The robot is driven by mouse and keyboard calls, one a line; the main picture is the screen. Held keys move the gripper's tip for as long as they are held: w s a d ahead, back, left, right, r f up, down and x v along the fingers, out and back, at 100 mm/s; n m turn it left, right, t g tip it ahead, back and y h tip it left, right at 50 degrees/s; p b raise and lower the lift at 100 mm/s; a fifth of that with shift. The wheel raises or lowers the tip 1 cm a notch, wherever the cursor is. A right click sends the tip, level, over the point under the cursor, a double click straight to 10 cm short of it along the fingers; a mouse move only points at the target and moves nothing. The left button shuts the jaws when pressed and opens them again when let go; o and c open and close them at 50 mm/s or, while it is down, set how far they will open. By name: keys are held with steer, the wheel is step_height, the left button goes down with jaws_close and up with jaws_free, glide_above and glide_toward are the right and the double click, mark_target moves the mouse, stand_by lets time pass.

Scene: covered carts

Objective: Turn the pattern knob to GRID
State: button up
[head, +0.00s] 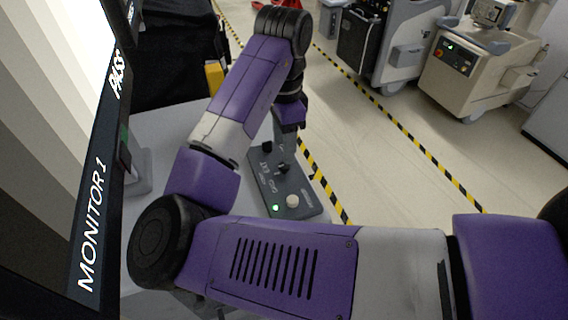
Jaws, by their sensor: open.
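A dark grey control box (304,189) lies on the light table in the head view. It has a black knob (282,168) near its middle, another black knob (266,147) towards its far end, a white button (292,201) and a lit green light at the near end. The small lettering is hard to read, so I cannot tell which knob is the pattern knob or where it points. My gripper (289,148) hangs over the far half of the box, open, its fingers pointing down. Its fingertips are small and partly unclear; I cannot tell whether they touch a knob.
A large monitor (95,200) at the left shows grey stepped bands, "MONITOR 1" and "PASS". The table (185,120) is otherwise mostly bare. Carts (470,70) stand on the floor at the upper right, beyond yellow-and-black floor tape (395,125).

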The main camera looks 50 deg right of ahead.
mark_target(284, 165)
steer(key=shift+f+b, duration=2.4)
steer(key=shift+f, duration=0.4)
jaws_close()
